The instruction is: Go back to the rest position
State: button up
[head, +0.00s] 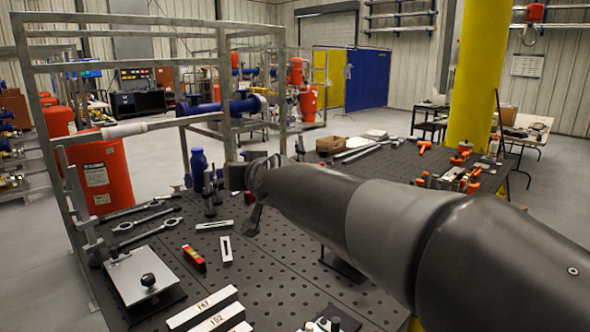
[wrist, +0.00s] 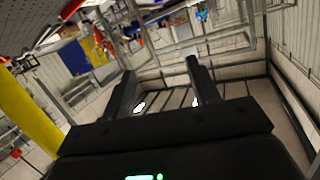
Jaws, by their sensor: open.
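My arm reaches in from the right of the head view over the dark perforated table (head: 270,285). My gripper (head: 250,190) is at the end of the arm, above the table's far left part, and the arm hides much of it. In the wrist view my gripper (wrist: 160,85) shows two dark fingers spread apart with nothing between them. It is open and empty. The wrist view is tilted, with the table's underside or top at the upper left and the metal frame beyond the fingers.
A grey metal frame (head: 222,70) stands along the table's left side, close to my gripper. A blue bottle-like part (head: 198,170), wrenches (head: 145,222), a red level (head: 194,258) and a plate with a black knob (head: 145,278) lie on the table. A yellow column (head: 472,75) stands at right.

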jog(key=s+d+f+m+g+h, duration=0.2)
jog(key=s+d+f+g+h, duration=0.1)
jog(key=s+d+f, duration=0.7)
jog(key=s+d+f+m+g+h, duration=0.1)
jog(key=s+d+f+g+h, duration=0.2)
jog(key=s+d+f, duration=0.8)
jog(key=s+d+g, duration=0.2)
jog(key=s+d, duration=0.2)
jog(key=s, duration=0.3)
jog(key=shift+m+h, duration=0.3)
jog(key=shift+m, duration=0.1)
jog(key=shift+c, duration=0.2)
